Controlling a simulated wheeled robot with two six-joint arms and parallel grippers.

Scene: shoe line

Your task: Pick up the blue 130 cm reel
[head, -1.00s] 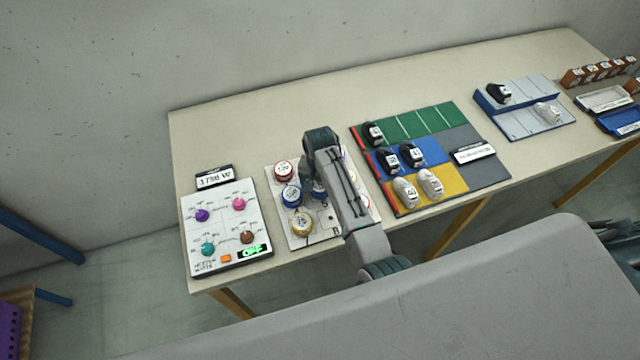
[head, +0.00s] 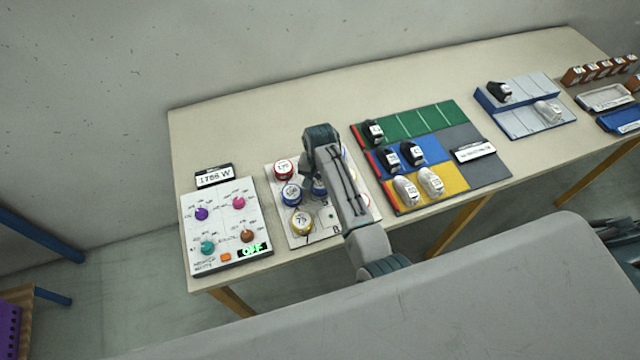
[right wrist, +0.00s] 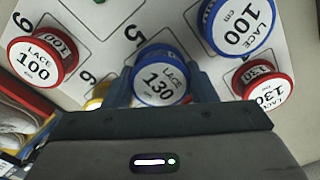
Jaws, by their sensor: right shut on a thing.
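The blue 130 cm reel (right wrist: 158,82) stands in the middle of the right wrist view, its label "LACE 130 cm" facing up. My right gripper (right wrist: 160,90) is shut on it, with a blue-grey finger on either side. The reel is at the white board; I cannot tell whether it is lifted. In the head view my right arm reaches over the board (head: 328,238) and hides most of the gripper. Another blue reel, marked 100 cm (right wrist: 238,25), stands at the upper right of the wrist view.
Close to the gripper are a red 100 cm reel (right wrist: 43,55), a red 130 cm reel (right wrist: 263,85) and a partly hidden yellow reel (right wrist: 97,98). A knob panel (head: 224,228) is left of the board; a coloured shoe mat (head: 480,172) is right. The table's back is clear.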

